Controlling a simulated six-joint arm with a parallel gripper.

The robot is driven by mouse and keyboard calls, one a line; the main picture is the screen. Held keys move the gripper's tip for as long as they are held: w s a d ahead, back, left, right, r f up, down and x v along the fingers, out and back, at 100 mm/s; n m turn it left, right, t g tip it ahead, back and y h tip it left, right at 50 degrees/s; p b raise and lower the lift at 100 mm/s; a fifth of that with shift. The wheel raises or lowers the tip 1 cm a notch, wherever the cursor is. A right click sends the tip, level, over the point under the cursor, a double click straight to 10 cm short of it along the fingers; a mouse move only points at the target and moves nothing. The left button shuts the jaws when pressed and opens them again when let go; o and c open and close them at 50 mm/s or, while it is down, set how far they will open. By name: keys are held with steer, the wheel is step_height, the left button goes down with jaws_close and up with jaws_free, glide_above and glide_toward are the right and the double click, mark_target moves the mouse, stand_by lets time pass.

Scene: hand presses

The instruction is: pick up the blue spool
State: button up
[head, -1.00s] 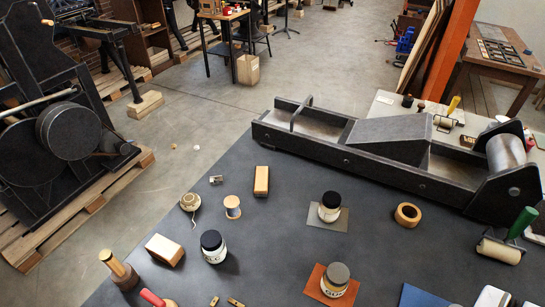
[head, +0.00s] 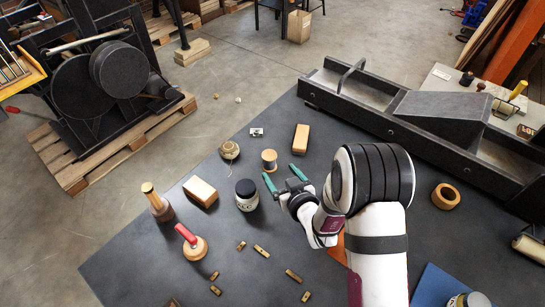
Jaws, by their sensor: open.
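The spool (head: 269,160) stands upright on the dark table, with pale wooden flanges. The colour of its winding is hard to make out now; it showed blue in the earlier frame. My gripper (head: 283,177) is open, with its two green-tipped fingers spread just below and to the right of the spool in the picture. The fingers look apart from the spool, and nothing is between them. Their exact height above the table is hard to tell.
A ball of twine (head: 229,150) sits close left of the spool, and a wooden block (head: 300,139) stands to its upper right. A dark-lidded jar (head: 246,195) is below left. A long black press bed (head: 440,118) lies beyond my arm.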

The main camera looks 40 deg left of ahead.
mark_target(271, 161)
steer(key=x, duration=0.8)
steer(key=shift+w+f, duration=0.2)
jaws_close()
